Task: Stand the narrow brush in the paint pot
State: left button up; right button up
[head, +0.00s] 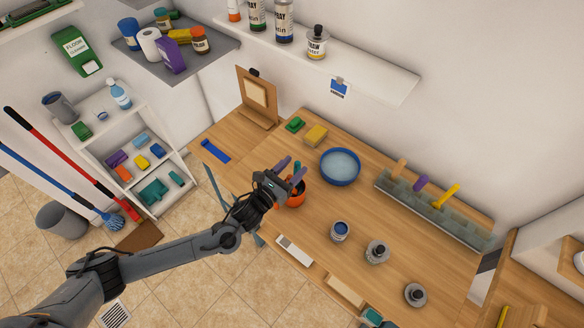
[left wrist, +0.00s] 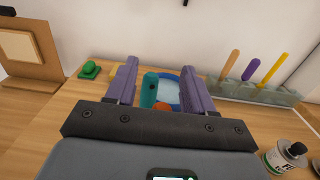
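A teal brush-like handle (left wrist: 149,88) stands between my left gripper's fingers, with a gap to each finger in the left wrist view. Below it is an orange pot (head: 295,197), partly hidden by the gripper in the head view; its orange top also shows in the left wrist view (left wrist: 162,106). I cannot tell how narrow the brush is, as its lower part is hidden. My left gripper (head: 291,170) is open above the orange pot, its purple fingers pointing toward the table. A small open tin with blue contents (head: 339,231) stands to the right on the table. My right gripper is not in view.
A blue bowl (head: 340,167) stands just beyond the gripper. A grey rack (head: 430,208) at the wall holds peach, purple and yellow handles. A sponge (head: 316,135), a green block (head: 295,124) and a dark-capped bottle (head: 376,252) stand on the table.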

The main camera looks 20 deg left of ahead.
pick_arm(q)
jog(key=shift+s+a+f, duration=0.1)
jog(key=shift+s+a, duration=0.1)
jog(key=shift+s, duration=0.3)
jog(key=s+a+r+m+g+y+p, duration=0.1)
jog(key=s+m+g, duration=0.3)
jog(key=s+m, duration=0.6)
jog(key=s+a+r+m+g+y+p, duration=0.1)
jog(key=s+m+g+p, duration=0.3)
jog(key=s+m, duration=0.6)
jog(key=s+a+r+m+g+y+p, duration=0.1)
jog(key=s+m+g, duration=0.4)
jog(key=s+m, duration=0.5)
jog(key=r+m+y+p, duration=0.1)
jog(key=m+y, duration=0.1)
jog(key=m, duration=0.2)
jog(key=shift+s+r+m+g+p, duration=0.15)
jog(key=shift+r+m+g+p, duration=0.15)
jog(key=shift+r+p, duration=0.1)
